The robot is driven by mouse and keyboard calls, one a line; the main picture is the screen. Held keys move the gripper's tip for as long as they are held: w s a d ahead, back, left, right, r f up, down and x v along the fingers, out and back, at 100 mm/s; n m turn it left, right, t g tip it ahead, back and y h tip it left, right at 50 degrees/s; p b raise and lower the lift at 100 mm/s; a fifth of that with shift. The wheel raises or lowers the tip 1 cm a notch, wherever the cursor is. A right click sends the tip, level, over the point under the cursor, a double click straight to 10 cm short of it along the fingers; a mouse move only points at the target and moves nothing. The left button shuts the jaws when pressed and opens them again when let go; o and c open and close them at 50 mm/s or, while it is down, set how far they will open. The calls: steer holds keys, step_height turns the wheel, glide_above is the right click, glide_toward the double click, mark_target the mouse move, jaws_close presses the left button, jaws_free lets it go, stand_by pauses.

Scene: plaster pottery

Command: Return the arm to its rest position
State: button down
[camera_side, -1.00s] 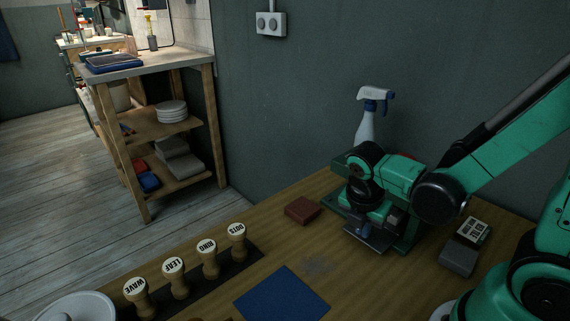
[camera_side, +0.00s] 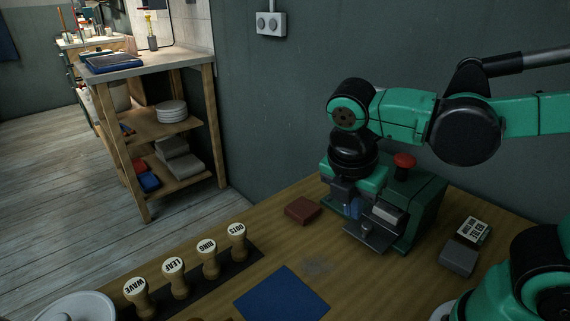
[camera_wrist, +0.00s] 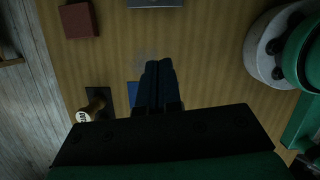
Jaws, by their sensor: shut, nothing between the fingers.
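My gripper (camera_side: 354,210) hangs from my raised arm in the side view, in front of a green machine with a red knob (camera_side: 404,160). Its dark fingers are together and empty in the wrist view (camera_wrist: 158,68), above the wooden table (camera_wrist: 215,70). The fingertips are partly hard to make out against the machine in the side view. I cannot tell their exact height above the table.
Several wooden stamps (camera_side: 238,243) stand on a dark strip at the front left. A blue mat (camera_side: 281,294), a reddish-brown block (camera_side: 302,210), a grey block (camera_side: 458,261) and a labelled box (camera_side: 472,231) lie on the table. A shelf unit (camera_side: 150,129) stands behind.

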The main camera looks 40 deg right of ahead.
steer(key=w+m+t+y, duration=0.1)
steer(key=m+t, duration=0.1)
steer(key=m, duration=0.4)
steer(key=w+d+m+t+y, duration=0.1)
steer(key=m+t, duration=0.1)
steer(key=m, duration=0.5)
steer(key=w+m+t+y, duration=0.1)
steer(key=m+t, duration=0.1)
steer(key=m, duration=0.4)
steer(key=shift+w+d+r+m+t, duration=0.1)
steer(key=shift+w+d+m+t, duration=0.2)
steer(key=shift+w+d+m, duration=0.1)
